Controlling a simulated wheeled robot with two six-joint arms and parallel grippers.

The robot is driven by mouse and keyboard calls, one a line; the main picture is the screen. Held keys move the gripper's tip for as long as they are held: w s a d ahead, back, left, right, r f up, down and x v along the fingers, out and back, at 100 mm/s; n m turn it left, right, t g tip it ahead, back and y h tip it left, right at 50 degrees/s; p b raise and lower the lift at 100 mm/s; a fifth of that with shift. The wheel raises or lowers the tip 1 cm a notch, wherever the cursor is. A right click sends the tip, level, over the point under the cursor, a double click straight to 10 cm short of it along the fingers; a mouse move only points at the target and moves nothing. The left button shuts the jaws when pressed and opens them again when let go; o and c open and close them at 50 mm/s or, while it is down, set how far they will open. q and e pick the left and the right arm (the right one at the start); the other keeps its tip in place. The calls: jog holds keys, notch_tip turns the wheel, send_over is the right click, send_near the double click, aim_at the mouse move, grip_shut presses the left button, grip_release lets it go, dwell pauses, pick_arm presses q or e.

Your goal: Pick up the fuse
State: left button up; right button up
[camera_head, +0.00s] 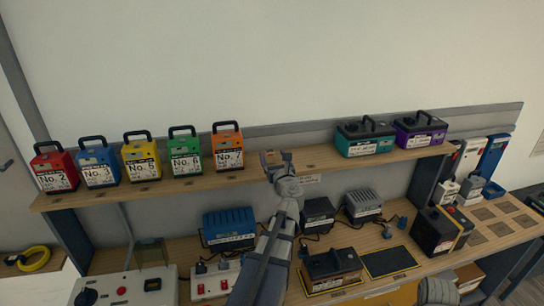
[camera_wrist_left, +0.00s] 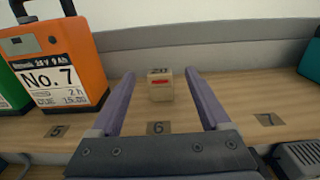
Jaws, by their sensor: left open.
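The fuse (camera_wrist_left: 160,85) is a small beige block with a red mark on its front. It stands upright on the wooden upper shelf, behind the label 6 plate, in the left wrist view. In the head view the fuse (camera_head: 269,158) is small and partly covered by my gripper. My left gripper (camera_wrist_left: 158,82) is open, with its two purple-grey fingers pointing at the shelf back, one on each side of the fuse. A gap shows on both sides, and the fuse looks near the fingertips. My left gripper (camera_head: 278,158) also shows over the shelf in the head view.
An orange No. 7 battery (camera_wrist_left: 50,62) stands close left of my gripper. Several coloured batteries line the shelf (camera_head: 110,196) further left. A teal battery (camera_head: 366,137) and a purple one stand to the right. Chargers (camera_head: 228,228) fill the bench below. The shelf just right of the gripper is clear.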

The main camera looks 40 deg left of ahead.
pick_arm(q)
jog(key=x, duration=0.2)
jog(key=shift+w+a, duration=0.15)
jog(key=shift+w, duration=0.1)
jog(key=shift+f+x, duration=0.15)
jog(key=shift+x, duration=1.15)
jog(key=shift+f+x, duration=0.15)
jog(key=shift+x, duration=1.2)
jog(key=shift+s, duration=0.15)
grip_shut()
